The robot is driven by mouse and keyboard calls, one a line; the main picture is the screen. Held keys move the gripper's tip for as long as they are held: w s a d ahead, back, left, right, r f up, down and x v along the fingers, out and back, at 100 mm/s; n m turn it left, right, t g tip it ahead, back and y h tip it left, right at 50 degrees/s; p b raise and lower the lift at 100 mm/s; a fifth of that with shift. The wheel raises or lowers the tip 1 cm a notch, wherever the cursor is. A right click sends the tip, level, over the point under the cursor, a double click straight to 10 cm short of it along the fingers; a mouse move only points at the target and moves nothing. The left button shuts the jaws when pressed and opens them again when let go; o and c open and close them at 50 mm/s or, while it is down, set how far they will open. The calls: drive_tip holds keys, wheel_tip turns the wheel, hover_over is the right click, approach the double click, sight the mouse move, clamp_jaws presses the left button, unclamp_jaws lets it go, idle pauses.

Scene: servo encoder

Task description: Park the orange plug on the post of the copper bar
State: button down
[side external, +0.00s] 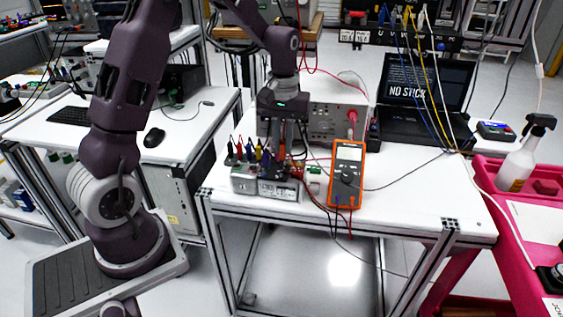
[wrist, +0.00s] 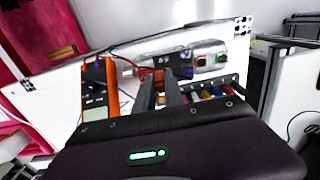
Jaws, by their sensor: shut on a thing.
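My gripper (side external: 283,154) points down over the front left of the white table. Its two fingers also show in the wrist view (wrist: 159,78). It is shut on the orange plug (wrist: 159,82), a small orange patch between the fingers; the fingers hide most of the plug. In the side view the plug is too small and covered to make out well. The fingertips are close to a small metal unit with a display (side external: 279,191). I cannot clearly pick out the copper bar or its post, nor tell whether the plug touches it.
A rack of coloured plugs (side external: 246,153) stands just left of the gripper. A silver box (side external: 243,181) sits in front of it. An orange multimeter (side external: 347,172) with loose leads stands to the right. A bench instrument (side external: 333,121) is behind.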

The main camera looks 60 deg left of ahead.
drive_tip(key=w+a+f, duration=0.3)
drive_tip(key=w+a, duration=0.4)
drive_tip(key=w, duration=0.4)
drive_tip(key=shift+s+d+f, duration=0.1)
drive_tip(key=shift+s+f, duration=0.05)
drive_tip(key=shift+f, duration=3.5)
drive_tip(key=shift+f, duration=0.15)
drive_tip(key=c, duration=1.3)
unclamp_jaws()
drive_tip(key=shift+c, duration=0.2)
wheel_tip(320, 180, up, 7)
